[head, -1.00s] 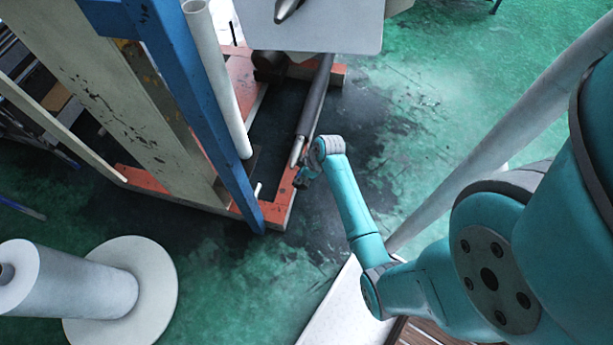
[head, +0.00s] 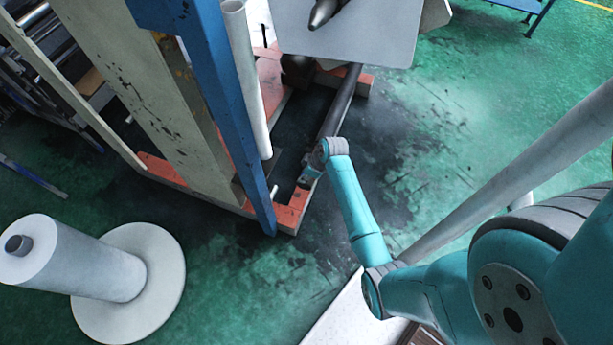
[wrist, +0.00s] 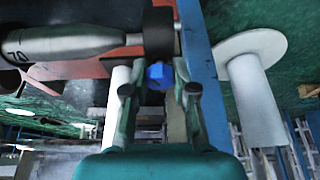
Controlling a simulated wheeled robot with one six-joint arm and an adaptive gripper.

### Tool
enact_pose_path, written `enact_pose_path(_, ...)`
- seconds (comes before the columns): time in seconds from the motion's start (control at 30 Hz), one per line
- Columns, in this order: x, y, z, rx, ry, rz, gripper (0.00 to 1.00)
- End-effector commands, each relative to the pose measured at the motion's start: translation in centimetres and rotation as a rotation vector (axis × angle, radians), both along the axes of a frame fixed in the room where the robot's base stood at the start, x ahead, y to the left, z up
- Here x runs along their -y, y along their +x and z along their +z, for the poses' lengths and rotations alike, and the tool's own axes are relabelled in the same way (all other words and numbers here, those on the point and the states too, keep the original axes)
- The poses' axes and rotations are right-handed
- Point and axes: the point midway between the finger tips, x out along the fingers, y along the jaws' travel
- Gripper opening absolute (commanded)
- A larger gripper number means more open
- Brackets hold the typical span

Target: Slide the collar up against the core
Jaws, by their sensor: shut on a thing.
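The collar (wrist: 158,32) is a black ring at the narrow end of a steel shaft (wrist: 80,41) in the wrist view. A blue knob (wrist: 158,76) sticks out from it. My gripper (wrist: 158,92) has its fingers on either side of the blue knob, shut on the collar. In the head view my gripper (head: 311,174) is at the lower end of the dark shaft (head: 338,105) and hides the collar. I cannot pick out a separate core on this shaft.
A blue post (head: 222,100) and the orange base frame (head: 292,212) stand close left of my gripper. A pointed shaft with a pale disc (head: 375,30) is above. A white roll on a round disc (head: 150,265) stands lower left.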

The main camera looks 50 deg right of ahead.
Motion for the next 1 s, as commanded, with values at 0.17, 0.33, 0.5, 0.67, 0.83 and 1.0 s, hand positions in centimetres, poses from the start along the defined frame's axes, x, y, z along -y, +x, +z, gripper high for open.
enact_pose_path(0.17, 0.6, 0.3, 0.1, 0.002, -0.001, -0.001, 0.0)
enact_pose_path(0.33, 1.1, 0.4, 0.0, 0.001, 0.0, -0.001, 0.0)
enact_pose_path(0.5, 1.7, 0.7, 0.1, 0.001, -0.001, 0.0, 0.0)
enact_pose_path(0.67, 2.2, 0.8, 0.1, 0.001, -0.001, 0.0, 0.0)
enact_pose_path(0.83, 2.7, 1.0, 0.0, 0.001, -0.001, 0.0, 0.0)
enact_pose_path(1.0, 3.3, 1.2, 0.1, 0.002, -0.001, -0.001, 0.0)
